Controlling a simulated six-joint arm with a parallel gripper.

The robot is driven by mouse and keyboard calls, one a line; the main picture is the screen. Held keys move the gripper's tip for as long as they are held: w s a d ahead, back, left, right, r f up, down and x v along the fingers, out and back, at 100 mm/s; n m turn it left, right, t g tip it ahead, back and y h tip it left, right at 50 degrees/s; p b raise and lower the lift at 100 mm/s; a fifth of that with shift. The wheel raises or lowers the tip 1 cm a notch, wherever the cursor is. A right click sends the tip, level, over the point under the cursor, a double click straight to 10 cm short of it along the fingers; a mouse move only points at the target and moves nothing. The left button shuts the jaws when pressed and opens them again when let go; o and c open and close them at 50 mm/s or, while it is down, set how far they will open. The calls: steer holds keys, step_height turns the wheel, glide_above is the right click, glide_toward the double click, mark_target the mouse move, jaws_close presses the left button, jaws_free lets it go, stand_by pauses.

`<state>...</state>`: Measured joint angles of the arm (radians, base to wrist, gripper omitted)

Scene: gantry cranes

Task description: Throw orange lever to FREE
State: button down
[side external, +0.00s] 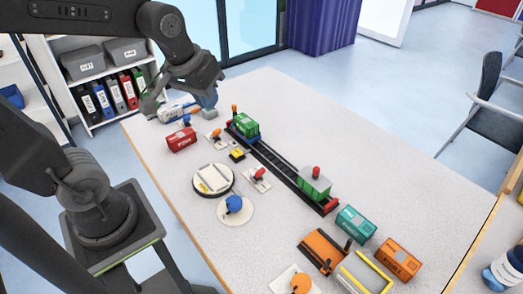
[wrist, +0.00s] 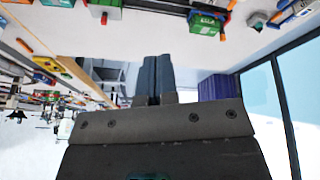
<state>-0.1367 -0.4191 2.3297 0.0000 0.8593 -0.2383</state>
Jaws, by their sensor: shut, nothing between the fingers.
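My gripper (side external: 208,108) is at the far left end of the table, above the top and apart from the levers. Its two grey-blue fingers (wrist: 155,80) are together and empty in the wrist view. A small lever with an orange-red handle on a white plate (side external: 214,137) stands just below and right of it in the side view. A larger orange knob (side external: 300,283) sits on another white plate at the near edge. No FREE label is legible, so I cannot tell the lever's setting.
A dark track (side external: 275,165) carries a green container (side external: 245,125) and a green-and-white wagon (side external: 314,182). A red lever (side external: 259,174), a round turntable (side external: 213,180) and a blue knob (side external: 234,204) lie left of it. A red container (side external: 181,139) stands near my gripper.

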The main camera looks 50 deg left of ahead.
steer(key=s+d+m+t, duration=0.1)
steer(key=s+d+m, duration=0.2)
steer(key=s, duration=0.4)
steer(key=shift+d+r+m+h, duration=0.3)
steer(key=shift+d+r+m, duration=0.1)
steer(key=shift+m, duration=0.2)
steer(key=shift+a, duration=0.1)
steer(key=w+a+f+m+g+y, duration=0.6)
steer(key=w+a+f+m+y, duration=0.25)
steer(key=w+f, duration=0.4)
steer(key=m+y, duration=0.6)
steer(key=m, duration=0.4)
glide_toward(219, 133)
steer(key=d, duration=0.1)
steer(key=d+r, duration=0.1)
steer(key=d, duration=0.1)
steer(key=shift+s+d+r+n+t+h, duration=0.15)
steer(key=shift+r+n+t+h, duration=0.1)
steer(key=shift+t, duration=0.15)
steer(key=x, duration=1)
